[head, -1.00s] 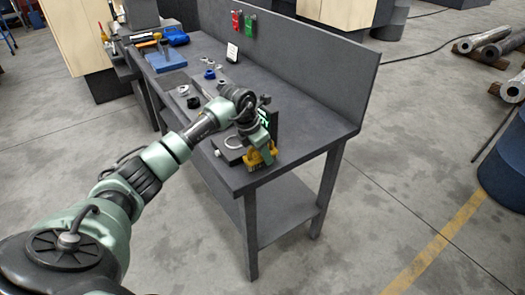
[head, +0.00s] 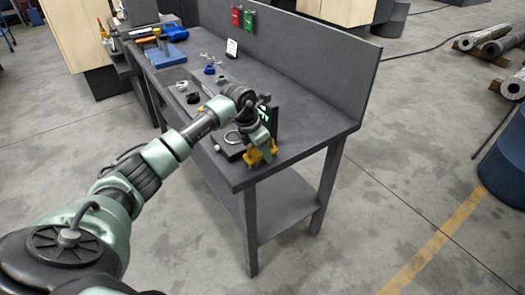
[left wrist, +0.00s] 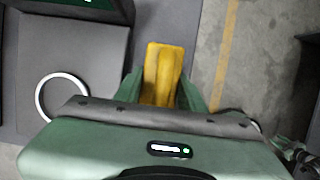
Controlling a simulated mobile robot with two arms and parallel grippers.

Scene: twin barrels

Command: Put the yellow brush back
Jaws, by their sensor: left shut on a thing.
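The yellow brush (head: 254,157) is at the front corner of the grey workbench (head: 312,112). My left gripper (head: 262,151) is over it from above and is shut on it. In the left wrist view the yellow brush (left wrist: 163,72) sits between the two green fingers (left wrist: 160,92), near the bench edge with the floor beyond. Whether its underside touches the bench is hidden.
Several small parts (head: 193,98) lie farther back, near a blue block (head: 166,57). The right part of the bench top is clear.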

